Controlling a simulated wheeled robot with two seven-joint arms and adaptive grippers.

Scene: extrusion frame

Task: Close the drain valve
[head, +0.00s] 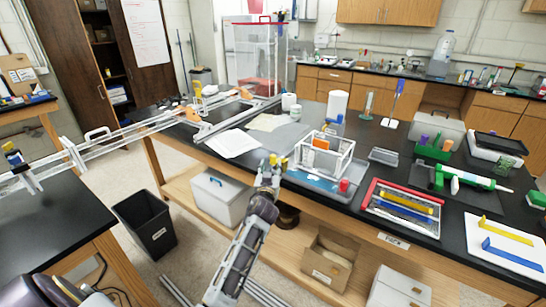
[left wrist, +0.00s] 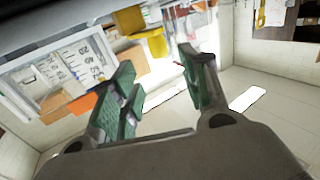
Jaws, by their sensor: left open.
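My left gripper (head: 268,172) reaches up from the bottom of the head view to the front edge of the long black bench. It also shows in the left wrist view (left wrist: 160,66), where its two green-padded fingers stand apart with nothing held between them. A yellow part (left wrist: 157,42) shows just beyond the gap between the fingers. A small red bit shows near the right finger, too small to identify. I cannot make out the drain valve for certain in either view. My right gripper is not in view.
An extrusion frame (head: 140,127) spans from the left table toward this bench. A black bin (head: 146,223) stands on the floor. A grey box (head: 218,198) sits on the lower shelf.

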